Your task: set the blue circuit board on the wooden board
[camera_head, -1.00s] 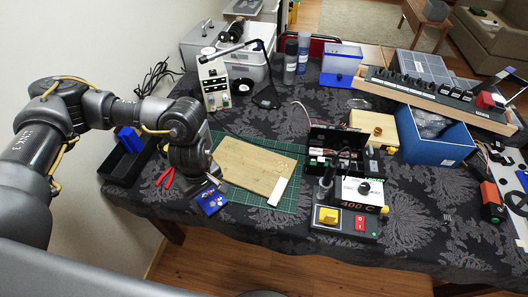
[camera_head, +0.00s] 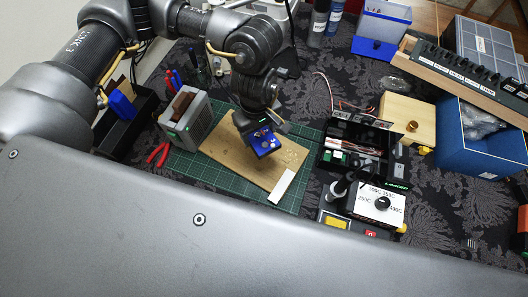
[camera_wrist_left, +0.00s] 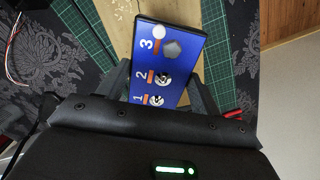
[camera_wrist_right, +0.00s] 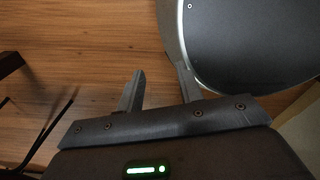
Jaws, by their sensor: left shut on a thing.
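The blue circuit board (camera_head: 265,142) is in my left gripper (camera_head: 258,128), which is shut on it. In the left wrist view the blue circuit board (camera_wrist_left: 166,62) shows numbers 1 to 3 and small switches between the fingers. The wooden board (camera_head: 232,152) lies on the green cutting mat (camera_head: 195,168). In the head view the blue circuit board appears over the wooden board; I cannot tell whether they touch. The wooden board (camera_wrist_left: 115,20) also shows beyond it in the left wrist view. My right gripper (camera_wrist_right: 160,88) is open and empty above the wooden floor.
A grey box with a brown top (camera_head: 190,118) stands left of the wooden board, near red pliers (camera_head: 158,154). A soldering station (camera_head: 375,205) and an open black toolbox (camera_head: 355,150) stand to the right.

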